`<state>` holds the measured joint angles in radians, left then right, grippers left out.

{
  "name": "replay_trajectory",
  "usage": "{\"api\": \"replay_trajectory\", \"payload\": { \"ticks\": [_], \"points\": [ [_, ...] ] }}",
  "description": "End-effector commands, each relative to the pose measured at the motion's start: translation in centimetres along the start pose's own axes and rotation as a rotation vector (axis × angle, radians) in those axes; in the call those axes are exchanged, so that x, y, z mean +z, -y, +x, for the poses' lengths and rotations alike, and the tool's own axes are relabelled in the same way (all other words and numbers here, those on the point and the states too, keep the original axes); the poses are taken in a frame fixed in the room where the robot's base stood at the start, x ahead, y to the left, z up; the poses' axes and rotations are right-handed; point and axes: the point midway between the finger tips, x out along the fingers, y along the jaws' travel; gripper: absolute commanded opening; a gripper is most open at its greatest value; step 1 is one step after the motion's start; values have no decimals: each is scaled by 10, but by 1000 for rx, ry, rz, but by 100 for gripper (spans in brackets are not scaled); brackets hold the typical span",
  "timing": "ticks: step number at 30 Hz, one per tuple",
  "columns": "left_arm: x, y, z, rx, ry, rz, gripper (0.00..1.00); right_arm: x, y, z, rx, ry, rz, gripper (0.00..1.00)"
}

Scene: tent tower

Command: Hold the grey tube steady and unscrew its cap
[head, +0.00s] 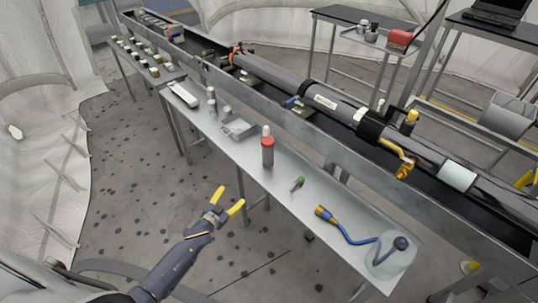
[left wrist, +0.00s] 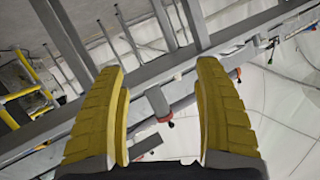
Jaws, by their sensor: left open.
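A small upright tube (head: 267,157) stands on the silver table in the head view. Its lower body is grey, with a red cap-like section (head: 267,143) above it and a pale tip on top. My left gripper (head: 229,198) is open and empty, with yellow fingers spread, in front of the table's near edge. It is apart from the tube, lower and to the left in the picture. In the left wrist view my left gripper (left wrist: 163,78) also shows open, with nothing between its fingers; the tube is not recognisable there. My right gripper is not in view.
Floor left of my gripper is open.

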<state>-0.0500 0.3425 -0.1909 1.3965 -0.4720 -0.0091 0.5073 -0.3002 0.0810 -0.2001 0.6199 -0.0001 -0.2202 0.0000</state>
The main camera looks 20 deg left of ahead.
Motion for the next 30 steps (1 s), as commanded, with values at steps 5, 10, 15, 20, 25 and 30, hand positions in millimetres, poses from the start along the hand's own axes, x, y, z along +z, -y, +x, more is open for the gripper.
{"api": "replay_trajectory", "payload": {
  "ticks": [5,10,15,20,25,30],
  "points": [
    [-121,4,-5,54,-241,-99,69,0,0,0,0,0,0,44],
    [-153,-4,-12,107,-308,-213,69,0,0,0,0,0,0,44],
    [-155,-5,-8,123,-309,-276,69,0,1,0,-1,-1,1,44],
    [-162,-7,12,123,-309,-284,69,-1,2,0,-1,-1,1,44],
    [-171,-9,42,122,-309,-284,69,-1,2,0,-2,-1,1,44],
    [-180,-12,70,122,-307,-285,69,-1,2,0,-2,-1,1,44]
  ]
}}
